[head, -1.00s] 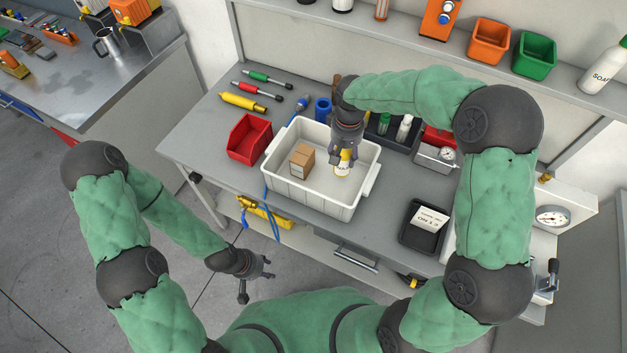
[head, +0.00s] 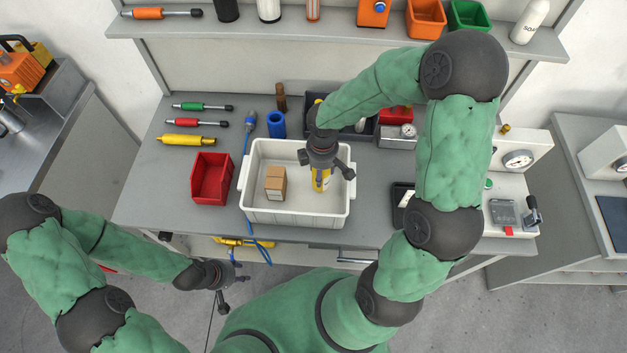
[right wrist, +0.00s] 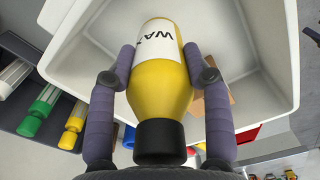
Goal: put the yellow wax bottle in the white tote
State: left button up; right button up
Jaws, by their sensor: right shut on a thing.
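The white tote (head: 256,214) stands on the grey workbench in the head view; its rim and floor also show in the right wrist view (right wrist: 62,62). The yellow wax bottle (right wrist: 160,85) has a black cap and a white label. My right gripper (right wrist: 160,72) is shut on the bottle, one finger on each side. In the head view the bottle (head: 320,182) is within the tote's outline, partly hidden by the gripper; I cannot tell if it touches the floor. My left gripper (head: 230,290) hangs in front of the bench, empty, its fingers apart.
A cardboard box (head: 275,184) sits in the tote's left part. A red bin (head: 211,180) stands left of the tote, a blue cup (head: 276,124) behind it. A black tray (head: 402,196) and a gauge unit (head: 518,160) are to the right.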

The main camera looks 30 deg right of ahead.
notch_tip(320, 180, down, 2)
jog(key=shift+w+d+f, duration=0.1)
jog(key=shift+w+f, duration=0.05)
jog(key=shift+f, duration=0.1)
notch_tip(320, 180, down, 3)
jog(key=shift+f+b, duration=0.1)
jog(key=shift+b, duration=0.65)
jog(key=shift+f, duration=0.15)
jog(key=shift+f, duration=0.1)
jog(key=o, duration=1.4)
